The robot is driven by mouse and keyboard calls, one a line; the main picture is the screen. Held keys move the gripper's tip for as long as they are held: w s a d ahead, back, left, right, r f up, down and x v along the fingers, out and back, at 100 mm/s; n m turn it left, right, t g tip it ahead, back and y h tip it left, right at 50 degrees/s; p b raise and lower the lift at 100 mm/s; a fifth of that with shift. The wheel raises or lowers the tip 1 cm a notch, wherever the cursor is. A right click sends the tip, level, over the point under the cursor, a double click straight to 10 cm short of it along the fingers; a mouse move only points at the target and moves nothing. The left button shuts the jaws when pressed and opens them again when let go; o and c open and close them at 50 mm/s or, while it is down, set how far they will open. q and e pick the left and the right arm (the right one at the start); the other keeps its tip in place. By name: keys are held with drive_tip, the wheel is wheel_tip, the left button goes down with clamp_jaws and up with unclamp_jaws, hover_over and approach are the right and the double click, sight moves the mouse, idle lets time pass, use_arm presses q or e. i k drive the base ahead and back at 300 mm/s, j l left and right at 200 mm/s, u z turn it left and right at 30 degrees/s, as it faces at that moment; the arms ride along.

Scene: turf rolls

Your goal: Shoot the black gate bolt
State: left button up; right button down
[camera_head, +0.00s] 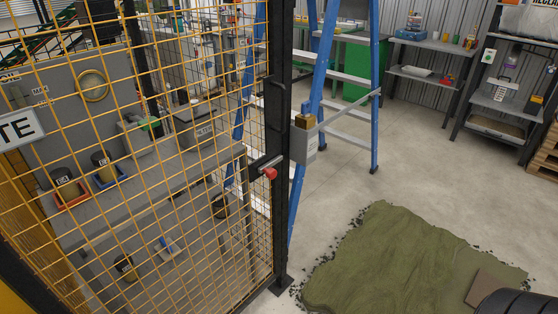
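The yellow mesh gate panel (150,215) fills the left half of the head view and stands upright against a black post (281,225). The bolt (267,163) is a short bar on a dark mount at mid-height beside the post, with a red knob (271,174) at its front. Whether the bolt's end sits in a keeper cannot be told from here. A grey box (303,148) with a brass-coloured block on top shows just right of the post; I cannot tell what it is fixed to. Neither of my grippers is in view.
A blue stepladder (376,110) stands behind the post. A green turf piece (395,260) lies on the floor at the lower right, with a dark ribbed shape (520,302) in the corner. Workbenches (436,45) line the back wall. The concrete floor between is clear.

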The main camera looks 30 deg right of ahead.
sight(270, 173)
drive_tip(key=z, duration=1)
